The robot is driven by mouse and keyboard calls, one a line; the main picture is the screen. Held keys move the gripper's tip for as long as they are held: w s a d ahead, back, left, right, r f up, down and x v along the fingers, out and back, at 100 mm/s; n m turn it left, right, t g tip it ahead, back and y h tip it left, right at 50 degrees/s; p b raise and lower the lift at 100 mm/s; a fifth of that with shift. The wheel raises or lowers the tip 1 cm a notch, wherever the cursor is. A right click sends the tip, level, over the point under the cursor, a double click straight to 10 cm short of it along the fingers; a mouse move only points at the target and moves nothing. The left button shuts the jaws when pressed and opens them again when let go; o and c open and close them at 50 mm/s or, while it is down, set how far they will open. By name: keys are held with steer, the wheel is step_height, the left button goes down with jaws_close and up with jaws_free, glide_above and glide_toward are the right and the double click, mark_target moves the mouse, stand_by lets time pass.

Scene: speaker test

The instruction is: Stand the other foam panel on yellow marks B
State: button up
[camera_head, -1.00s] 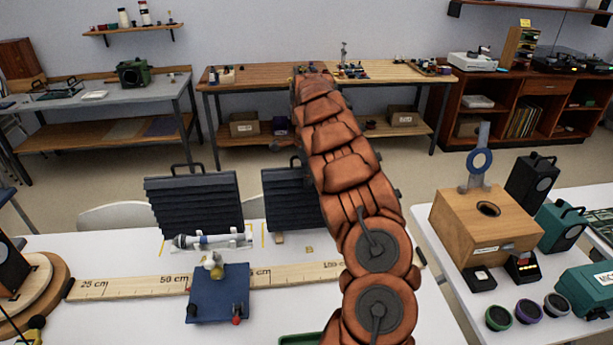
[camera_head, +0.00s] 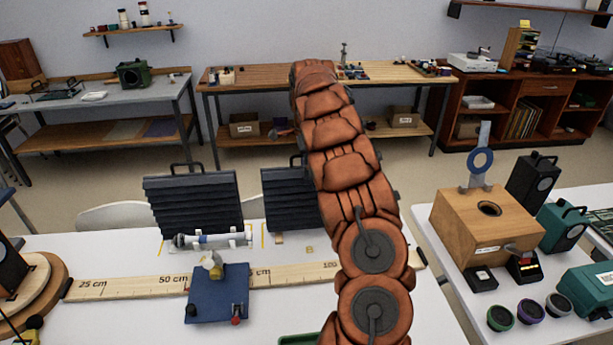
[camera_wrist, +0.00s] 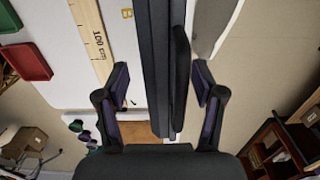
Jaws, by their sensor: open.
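Two dark ribbed foam panels with top handles stand upright in the head view. The left panel (camera_head: 195,207) is fully visible behind the microphone; the other panel (camera_head: 288,205) is partly covered by my arm. In the wrist view a dark panel (camera_wrist: 154,50) runs between the fingers of my gripper (camera_wrist: 160,67), its handle (camera_wrist: 181,75) toward the right finger. The fingers are apart, with visible gaps on both sides. My gripper is hidden in the head view. A yellow letter B (camera_wrist: 127,13) is on the white table beside the panel.
A long wooden ruler (camera_head: 120,286) crosses the white table. A microphone (camera_head: 210,240) lies on a stand before the left panel, and a blue board (camera_head: 218,300) sits in front. Red (camera_wrist: 26,60) and green (camera_wrist: 8,18) trays show in the wrist view.

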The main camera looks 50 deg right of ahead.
step_height(320, 180, up, 6)
steer(key=shift+r+b, duration=0.25)
steer(key=shift+b, duration=0.4)
step_height(320, 180, up, 2)
steer(key=shift+r+p, duration=0.2)
steer(key=shift+p, duration=0.55)
steer(key=s+a+r+n, duration=0.1)
steer(key=s+a+n, duration=0.25)
steer(key=a, duration=0.55)
steer(key=s+a+r+n+g, duration=0.1)
steer(key=s+a+r+n, duration=0.1)
steer(key=a+n, duration=0.5)
steer(key=s+a+r+n, duration=0.1)
steer(key=s+a+n, duration=0.15)
steer(key=a, duration=0.85)
steer(key=s+a+f+n, duration=0.3)
steer(key=s+a+n, duration=0.1)
steer(key=s, duration=0.4)
steer(key=s+a+f+n, duration=0.3)
steer(key=s+a+n, duration=0.1)
steer(key=s+a, duration=0.3)
steer(key=s+a+f+n, duration=0.4)
steer(key=s+a+n, duration=0.1)
steer(key=s, duration=0.5)
steer(key=shift+a+g, duration=0.4)
